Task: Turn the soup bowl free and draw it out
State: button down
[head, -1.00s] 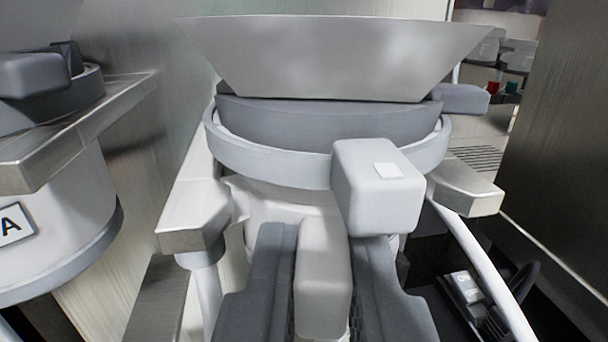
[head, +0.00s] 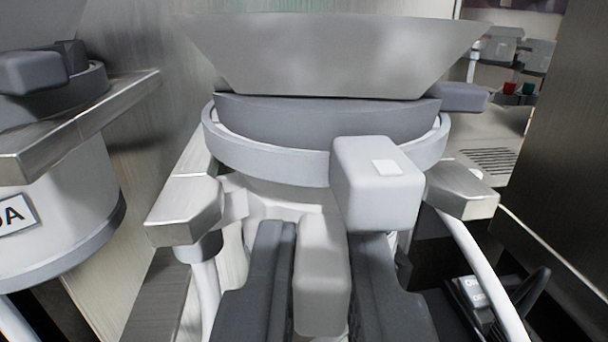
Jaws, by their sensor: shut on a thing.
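The soup bowl (head: 285,195) is a pale vessel under a dispenser head. Most of its body is hidden behind my gripper and a light grey block. My gripper (head: 318,275) has dark fingers on both sides of the bowl's light grey upright handle (head: 323,265) and is shut on it. Above the bowl is a light grey ring (head: 265,160) around a darker grey collar (head: 325,122). A light grey block (head: 375,195) with a small white square sits at the ring's front, up and right of the handle.
Metal bracket arms flank the bowl at left (head: 184,210) and right (head: 462,189), close to my gripper. A metal hopper (head: 335,55) stands above. A neighbouring dispenser with a labelled white vessel (head: 65,220) is at left. A dark panel (head: 570,140) closes the right side.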

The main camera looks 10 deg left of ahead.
jog(key=shift+w+d+r+n+y+b, duration=0.1)
jog(key=shift+d+r+n+y+b, duration=0.55)
jog(key=shift+b, duration=3.2)
jog(key=shift+a+f+y+b, duration=0.15)
jog(key=shift+y+b, duration=0.3)
jog(key=shift+b, duration=0.9)
jog(key=shift+w+d+f+n+y+b, duration=0.1)
jog(key=shift+d+n+y+b, duration=0.2)
jog(key=shift+b, duration=1.45)
jog(key=shift+f, duration=0.25)
jog(key=shift+s+a+f+g+b, duration=0.1)
jog(key=shift+s+f+g+b, duration=0.15)
jog(key=shift+s, duration=0.45)
jog(key=shift+s+f+g+b, duration=0.1)
jog(key=shift+s+f, duration=0.2)
jog(key=shift+s, duration=0.4)
